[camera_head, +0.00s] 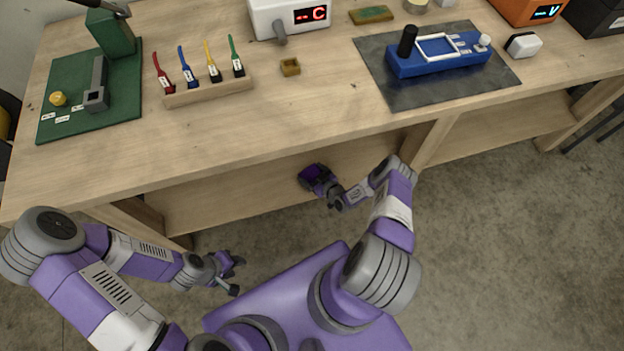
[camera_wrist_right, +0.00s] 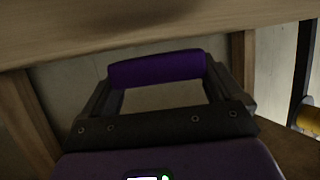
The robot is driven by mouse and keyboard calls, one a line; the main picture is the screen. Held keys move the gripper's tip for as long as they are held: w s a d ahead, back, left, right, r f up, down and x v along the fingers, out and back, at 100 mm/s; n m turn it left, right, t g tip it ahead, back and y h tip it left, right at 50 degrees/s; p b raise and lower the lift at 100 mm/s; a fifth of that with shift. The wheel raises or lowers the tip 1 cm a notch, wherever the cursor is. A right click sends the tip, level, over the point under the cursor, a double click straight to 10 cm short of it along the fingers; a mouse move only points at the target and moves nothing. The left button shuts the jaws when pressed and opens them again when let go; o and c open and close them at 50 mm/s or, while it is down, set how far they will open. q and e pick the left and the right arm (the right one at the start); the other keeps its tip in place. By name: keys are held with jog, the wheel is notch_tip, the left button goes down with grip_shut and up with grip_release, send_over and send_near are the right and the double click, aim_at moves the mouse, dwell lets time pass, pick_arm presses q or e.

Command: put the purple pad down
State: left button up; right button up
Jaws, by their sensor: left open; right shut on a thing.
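The purple pad (camera_wrist_right: 157,68) is held between the fingertips of my right gripper (camera_wrist_right: 160,85) in the right wrist view. In the head view my right gripper (camera_head: 318,178) is in front of the workbench, apparently below the tabletop's front edge. The pad shows there only as a small dark purple patch (camera_head: 313,172). My left gripper (camera_head: 232,273) is open and empty, low at the left near my base, away from the bench.
The wooden workbench (camera_head: 330,110) spans the view. Its front edge lies above my right gripper in the picture. The middle front is clear.

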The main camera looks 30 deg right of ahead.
aim_at(312, 178)
notch_tip(312, 178, down, 4)
jog(key=shift+r+b, duration=0.2)
jog(key=shift+b, duration=0.7)
jog(key=shift+r, duration=0.1)
jog(key=o, duration=0.7)
jog(key=shift+c, duration=0.2)
